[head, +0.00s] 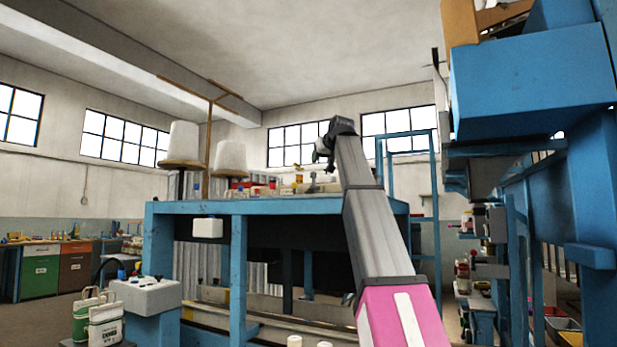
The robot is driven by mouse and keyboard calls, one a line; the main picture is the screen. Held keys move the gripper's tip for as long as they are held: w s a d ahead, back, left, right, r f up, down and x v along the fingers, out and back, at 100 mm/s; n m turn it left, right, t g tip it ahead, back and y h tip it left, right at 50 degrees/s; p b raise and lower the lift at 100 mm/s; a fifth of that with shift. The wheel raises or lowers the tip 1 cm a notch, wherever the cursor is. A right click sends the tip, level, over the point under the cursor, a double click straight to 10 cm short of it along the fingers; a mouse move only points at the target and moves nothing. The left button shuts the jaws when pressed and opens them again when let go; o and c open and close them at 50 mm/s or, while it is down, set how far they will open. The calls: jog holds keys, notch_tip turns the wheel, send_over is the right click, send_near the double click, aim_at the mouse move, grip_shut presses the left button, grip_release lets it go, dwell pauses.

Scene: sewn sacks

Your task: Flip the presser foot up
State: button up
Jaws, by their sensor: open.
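I cannot make out the presser foot for certain in the head view. A large blue machine head (530,85) fills the upper right, with grey metal parts (488,222) below it; which of these is a foot or lever is too small to tell. My gripper (329,168) is small and dark at the far end of my raised arm, left of the machine head and well apart from it. It hangs above the blue bench's cluttered top in the picture. It is open, and nothing shows between its fingers.
A blue-framed bench (270,207) stands ahead, carrying white thread cones (230,157) and small clutter. A grey control box (146,296) and sacks (105,325) are at lower left. Blue posts (595,200) close off the right. Open air lies between arm and machine head.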

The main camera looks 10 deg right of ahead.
aim_at(313, 173)
jog(key=x, duration=1)
jog(key=shift+w+f, duration=0.2)
jog(key=shift+w, duration=0.1)
grip_shut()
